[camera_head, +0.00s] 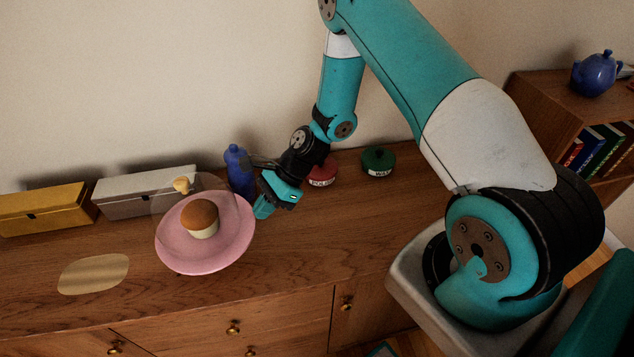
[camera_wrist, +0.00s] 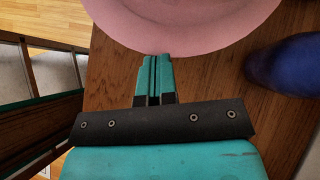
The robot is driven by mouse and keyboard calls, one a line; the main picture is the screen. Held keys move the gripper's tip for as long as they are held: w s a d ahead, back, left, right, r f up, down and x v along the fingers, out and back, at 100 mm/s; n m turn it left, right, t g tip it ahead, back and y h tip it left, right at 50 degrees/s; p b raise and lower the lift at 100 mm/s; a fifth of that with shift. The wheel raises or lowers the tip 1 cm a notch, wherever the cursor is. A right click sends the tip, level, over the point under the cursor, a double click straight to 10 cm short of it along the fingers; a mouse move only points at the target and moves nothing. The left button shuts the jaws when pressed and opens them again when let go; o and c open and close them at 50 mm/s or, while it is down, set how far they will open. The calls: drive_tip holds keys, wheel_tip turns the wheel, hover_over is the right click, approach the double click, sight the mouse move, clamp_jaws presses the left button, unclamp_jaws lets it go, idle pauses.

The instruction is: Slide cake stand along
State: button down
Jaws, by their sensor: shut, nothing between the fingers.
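The pink cake stand (camera_head: 172,250) stands on the wooden sideboard, left of centre in the head view. A brown-topped cupcake (camera_head: 201,217) sits on it under a clear dome with a pale knob (camera_head: 181,185). My gripper (camera_head: 261,211) is low at the right side of the stand, pointing at its rim. In the wrist view the stand's pink rim (camera_wrist: 185,22) fills the top. My gripper's fingers (camera_wrist: 153,62) are closed together with nothing between them, tips right at the rim. I cannot tell whether they touch it. The stand's foot is hidden.
A pale gold oval patch (camera_head: 93,273) lies on the sideboard left of the stand, with clear wood between. Behind are a yellow box (camera_head: 45,210), a grey box (camera_head: 145,193) and a blue bottle (camera_head: 239,170). Red (camera_head: 322,174) and green (camera_head: 378,161) tins stand right.

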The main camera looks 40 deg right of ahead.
drive_tip(key=d+f+b+v, duration=0.2)
drive_tip(key=v, duration=1.1)
drive_tip(key=s+a+r+n+g+h, duration=0.1)
drive_tip(key=s+a+r+n+h, duration=0.1)
drive_tip(key=s+a+r+n, duration=0.4)
drive_tip(key=s+a+r+n+h, duration=0.1)
drive_tip(key=s+a+r+n, duration=0.1)
drive_tip(key=a+r+n, duration=0.5)
drive_tip(key=s+r+n+h, duration=0.1)
drive_tip(key=s+r+n, duration=0.3)
drive_tip(key=s+n, duration=0.2)
drive_tip(key=s+a+r+n, duration=0.1)
drive_tip(key=s+r+n, duration=0.3)
drive_tip(key=s+n, duration=0.2)
drive_tip(key=shift+s+t+h, duration=0.3)
drive_tip(key=shift+s+h, duration=0.1)
drive_tip(key=shift+s, duration=0.35)
